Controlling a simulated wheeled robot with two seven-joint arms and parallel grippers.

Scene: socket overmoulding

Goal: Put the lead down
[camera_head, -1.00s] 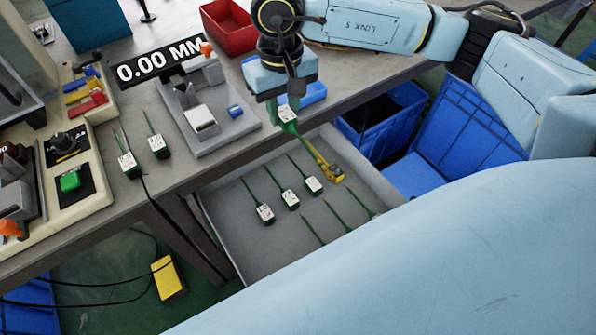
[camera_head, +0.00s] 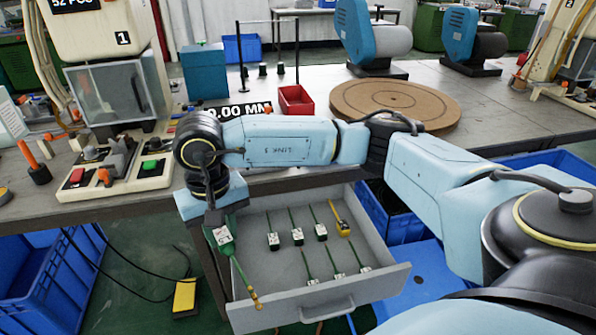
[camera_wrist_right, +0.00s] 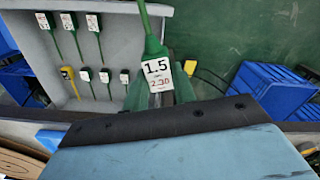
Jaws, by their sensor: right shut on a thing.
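My right gripper (camera_head: 212,222) is shut on a lead (camera_head: 222,238), a green plug with a white label and a green cable. The cable slants down to a gold tip at the drawer's front-left corner in the head view. In the right wrist view the lead's label (camera_wrist_right: 157,74) reads 1.5, and the gripper's fingers (camera_wrist_right: 163,98) are partly hidden. The lead is held raised, by the side wall of the open grey drawer (camera_head: 262,280). Several green leads (camera_head: 297,236) and one yellow lead (camera_head: 342,222) lie in the drawer. My left gripper is not in view.
The workbench (camera_head: 100,207) is above the drawer, with a control box (camera_head: 125,175) and a red bin (camera_head: 296,100) on it. Blue crates (camera_head: 405,225) stand right of the drawer. A yellow pedal (camera_head: 185,296) is on the floor at left. The drawer's left part has bare floor.

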